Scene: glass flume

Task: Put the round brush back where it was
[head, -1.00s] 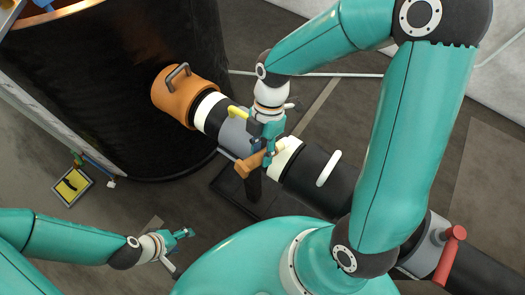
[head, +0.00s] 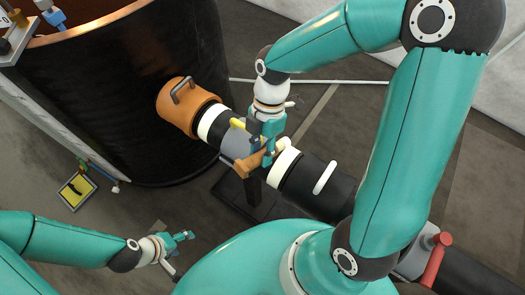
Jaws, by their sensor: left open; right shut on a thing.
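My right gripper (head: 268,128) points down over the pipe's grey section, beside a tan bracket (head: 247,165). It is shut on a small dark thing (head: 254,139), mostly hidden by the fingers. I cannot make out whether this is the round brush. No other thing in view is clearly the round brush. The tan bracket sits at the pipe's near side above a dark post; whether the held thing touches it, I cannot tell. My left gripper (head: 184,238) is open and empty, low at the lower left, above the floor.
A big black tank (head: 130,100) stands at upper left. From its orange collar (head: 186,105), a pipe (head: 318,185) runs to the lower right, with a yellow lever (head: 239,124), a white handle (head: 325,178) and a red handle (head: 435,260). A yellow tray (head: 76,191) lies on the floor at left.

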